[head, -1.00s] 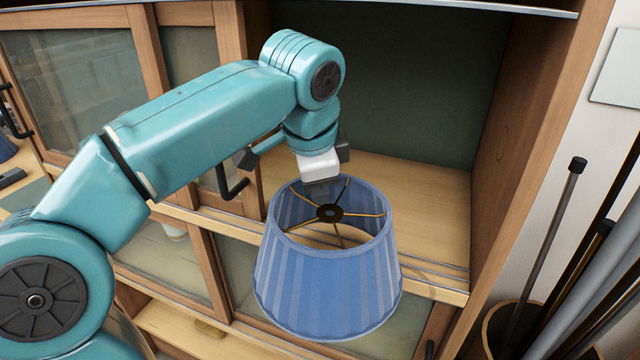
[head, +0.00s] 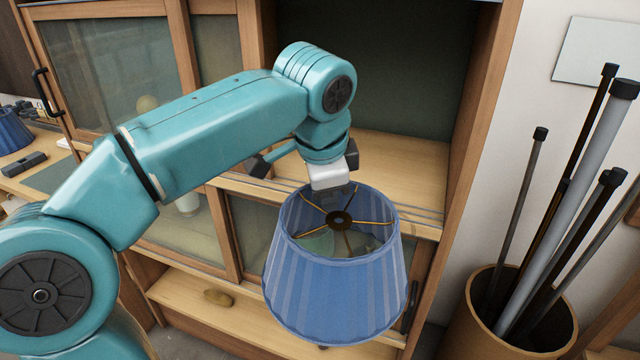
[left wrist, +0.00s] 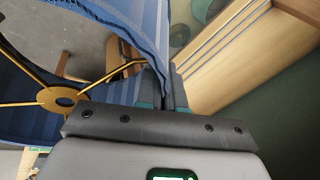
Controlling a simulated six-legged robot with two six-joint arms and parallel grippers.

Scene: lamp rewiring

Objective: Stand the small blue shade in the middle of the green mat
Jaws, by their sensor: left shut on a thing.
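My left gripper (head: 334,190) is shut on the rim of a blue pleated lampshade (head: 335,290). The shade hangs upright in the air in front of the cabinet, wide end down, with a brass spoke ring at its top. In the left wrist view the fingers (left wrist: 170,98) pinch the shade wall (left wrist: 140,25). A green mat (head: 55,176) shows partly on the bench at the left, much of it hidden by my arm. Another blue shade (head: 12,132) stands by it, cut by the picture edge. My right gripper is not in view.
A wooden cabinet with sliding glass doors (head: 110,70) and an open shelf (head: 400,170) stands behind the shade. A bin (head: 480,330) of long tubes stands at the right. A dark tool-like block (head: 22,163) lies near the mat. A lower shelf holds a brownish object (head: 218,298).

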